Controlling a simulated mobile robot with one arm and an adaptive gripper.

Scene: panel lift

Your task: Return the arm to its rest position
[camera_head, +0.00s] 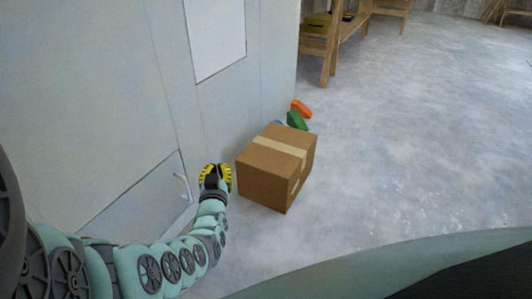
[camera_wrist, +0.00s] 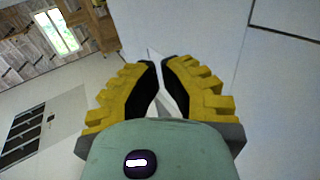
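My gripper (camera_head: 215,168) has yellow ribbed fingers with dark inner pads. In the head view it is at the end of my pale green arm, in front of the grey wall and just left of the cardboard box. In the wrist view its fingers (camera_wrist: 161,66) curve inward and nearly meet, with only a thin pale gap between them. I see nothing held. A hinged-looking lower wall panel (camera_head: 140,205) with a pale handle (camera_head: 182,188) is to the left of my gripper, and the handle stands apart from the fingers.
A taped cardboard box (camera_head: 272,175) sits on the floor close to my gripper's right. Green (camera_head: 297,120) and orange (camera_head: 301,108) objects lie behind it. A wooden shelf (camera_head: 335,35) stands farther back. The concrete floor (camera_head: 420,130) to the right is clear.

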